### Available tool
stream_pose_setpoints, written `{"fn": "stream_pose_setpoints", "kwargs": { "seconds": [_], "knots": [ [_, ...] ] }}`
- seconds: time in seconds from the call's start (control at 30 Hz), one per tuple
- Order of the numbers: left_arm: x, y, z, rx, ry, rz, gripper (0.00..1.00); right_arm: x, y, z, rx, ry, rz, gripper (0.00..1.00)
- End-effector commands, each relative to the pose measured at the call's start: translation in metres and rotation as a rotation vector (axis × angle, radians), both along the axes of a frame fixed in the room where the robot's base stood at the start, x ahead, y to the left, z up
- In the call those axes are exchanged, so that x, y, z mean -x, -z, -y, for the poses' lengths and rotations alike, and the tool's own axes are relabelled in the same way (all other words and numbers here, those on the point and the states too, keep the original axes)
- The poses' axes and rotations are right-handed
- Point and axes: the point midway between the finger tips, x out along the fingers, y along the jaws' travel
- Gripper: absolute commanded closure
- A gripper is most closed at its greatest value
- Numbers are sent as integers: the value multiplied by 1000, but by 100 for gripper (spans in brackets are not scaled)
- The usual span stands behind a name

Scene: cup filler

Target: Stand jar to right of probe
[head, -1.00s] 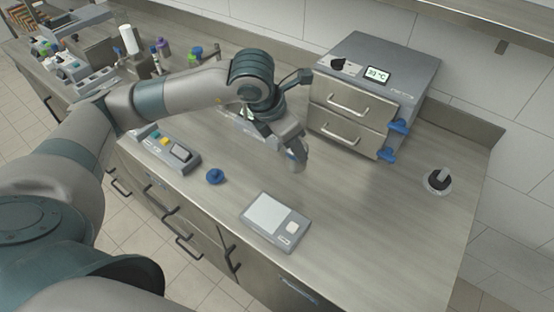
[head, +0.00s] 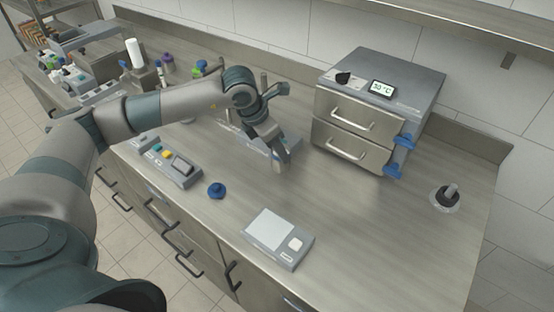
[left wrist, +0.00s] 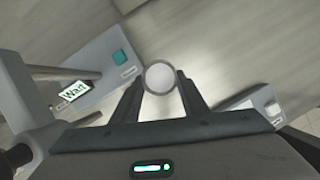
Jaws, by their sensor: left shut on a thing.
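The jar (left wrist: 160,77) shows in the left wrist view as a round, pale top between my two fingers. My left gripper (left wrist: 162,88) is shut on it. In the head view my left gripper (head: 282,160) is over the middle of the bench, by the front right of a grey instrument (head: 283,148); the jar is hard to make out there. The instrument, likely the probe's, also shows in the left wrist view (left wrist: 98,75), left of the jar, with a "Wait" display and a rod (left wrist: 62,73). My arm partly hides it in the head view. My right gripper is not in view.
A balance (head: 285,261) lies at the front, with a blue knob-like object (head: 216,190) and a keypad unit (head: 170,166) to its left. A drawered oven (head: 355,142) stands at the back right. A black-based item (head: 446,198) is far right. Bench between balance and oven is clear.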

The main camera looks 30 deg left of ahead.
Motion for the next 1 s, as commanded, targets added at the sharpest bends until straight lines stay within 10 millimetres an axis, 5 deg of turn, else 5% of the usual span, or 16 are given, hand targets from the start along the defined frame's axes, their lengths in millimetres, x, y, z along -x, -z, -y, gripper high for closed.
{"fn": "stream_pose_setpoints", "kwargs": {
  "seconds": [0.27,0.63,1.0],
  "knots": [
    [0,1,0,1,0,1,99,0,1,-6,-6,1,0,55],
    [0,38,0,0,0,0,99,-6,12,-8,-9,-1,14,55],
    [0,40,0,1,0,1,99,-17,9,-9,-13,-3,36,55]
  ]
}}
